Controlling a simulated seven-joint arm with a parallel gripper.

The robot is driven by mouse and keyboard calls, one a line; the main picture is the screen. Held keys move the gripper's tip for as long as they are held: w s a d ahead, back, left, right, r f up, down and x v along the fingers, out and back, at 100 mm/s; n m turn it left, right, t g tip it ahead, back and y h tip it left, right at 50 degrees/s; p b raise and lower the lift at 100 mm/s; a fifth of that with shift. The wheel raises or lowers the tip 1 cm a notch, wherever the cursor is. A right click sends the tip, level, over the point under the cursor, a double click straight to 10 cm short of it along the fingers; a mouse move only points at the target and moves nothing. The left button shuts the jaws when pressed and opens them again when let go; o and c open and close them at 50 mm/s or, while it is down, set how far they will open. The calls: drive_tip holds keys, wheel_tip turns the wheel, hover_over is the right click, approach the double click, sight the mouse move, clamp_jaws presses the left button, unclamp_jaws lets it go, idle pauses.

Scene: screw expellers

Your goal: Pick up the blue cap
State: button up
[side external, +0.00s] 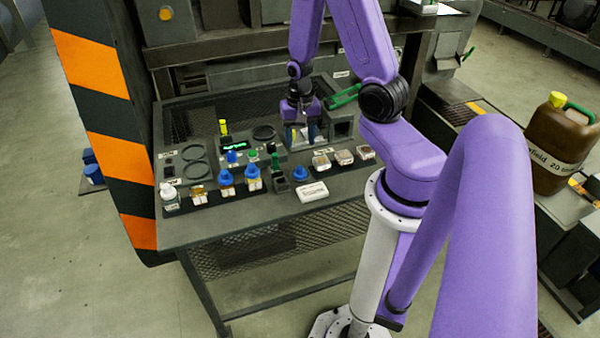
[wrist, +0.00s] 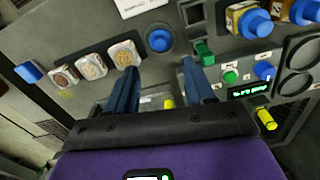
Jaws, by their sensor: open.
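Several blue caps are in view, and I cannot tell for sure which one the task means. One blue cap (side external: 300,174) sits alone on the panel behind the white box; it appears as a round blue cap (wrist: 159,40) at top centre in the wrist view. Other blue caps (side external: 225,177) top the small amber jars, and these show at the upper right of the wrist view (wrist: 256,24). My gripper (side external: 301,135) hangs over the back of the bench, apart from the caps. In the wrist view its fingers (wrist: 160,66) are spread and empty below the lone cap.
A white labelled box (side external: 312,192) lies at the front edge. Small square containers (side external: 343,157) stand in a row to the right. A green lever (side external: 345,96) is beside my gripper. Green and blue buttons and a display (side external: 234,146) are to the left.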

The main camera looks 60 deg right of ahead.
sight(300, 167)
drive_tip(key=shift+w+d+f, duration=0.1)
drive_tip(key=shift+f, duration=2.55)
drive_tip(key=shift+d+f, duration=0.1)
drive_tip(key=shift+f, duration=2.5)
clamp_jaws()
